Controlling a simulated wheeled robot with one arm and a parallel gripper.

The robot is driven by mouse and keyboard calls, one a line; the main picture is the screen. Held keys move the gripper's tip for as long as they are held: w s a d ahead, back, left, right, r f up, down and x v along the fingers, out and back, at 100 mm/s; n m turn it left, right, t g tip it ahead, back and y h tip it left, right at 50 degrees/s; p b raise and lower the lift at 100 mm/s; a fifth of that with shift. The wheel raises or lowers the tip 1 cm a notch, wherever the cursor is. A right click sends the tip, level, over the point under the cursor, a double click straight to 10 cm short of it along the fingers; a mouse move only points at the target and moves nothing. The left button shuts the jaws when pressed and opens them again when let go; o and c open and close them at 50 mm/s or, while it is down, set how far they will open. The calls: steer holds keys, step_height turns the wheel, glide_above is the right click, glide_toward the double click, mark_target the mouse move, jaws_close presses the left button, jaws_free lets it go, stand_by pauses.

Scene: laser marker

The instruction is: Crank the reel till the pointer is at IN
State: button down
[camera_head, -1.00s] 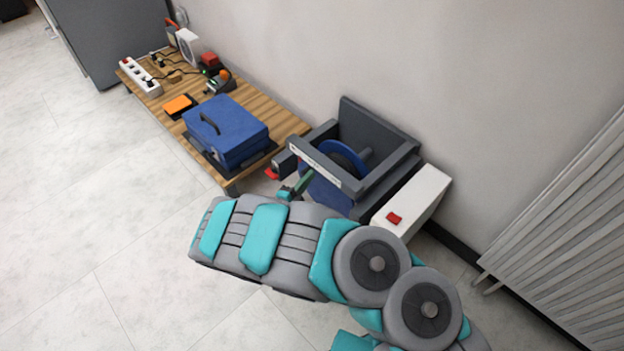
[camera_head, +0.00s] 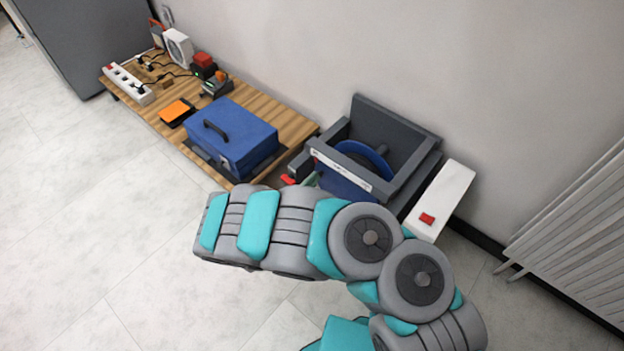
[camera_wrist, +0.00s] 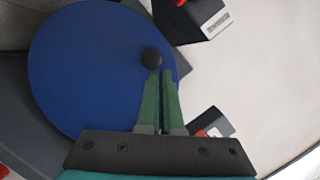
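The reel is a blue disc in a dark grey open frame (camera_head: 405,185) on the floor by the wall. A pale strip (camera_head: 341,169) runs along the frame's top edge; no pointer or IN mark is readable. In the wrist view the blue disc (camera_wrist: 85,75) fills the left, with a round black knob (camera_wrist: 151,58) near its right edge. My gripper (camera_wrist: 160,72) has its two green fingers almost together, with a thin dark gap. The knob sits just past the left fingertip, not clearly between the fingers. Contact cannot be told. In the head view my arm hides most of the gripper.
A low wooden table (camera_head: 270,99) left of the reel bears a blue case (camera_head: 232,135), a power strip (camera_head: 128,84) and small devices. A white box with a red switch (camera_head: 440,200) stands right of the reel. A radiator (camera_head: 575,215) is at right. Floor at left is clear.

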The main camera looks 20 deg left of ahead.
steer(key=shift+w+a+f+b, duration=0.15)
steer(key=shift+f+b, duration=0.1)
steer(key=shift+f, duration=0.2)
steer(key=shift+a+f+b, duration=0.15)
steer(key=shift+f+b, duration=0.1)
steer(key=shift+f, duration=0.15)
steer(key=shift+a, duration=0.1)
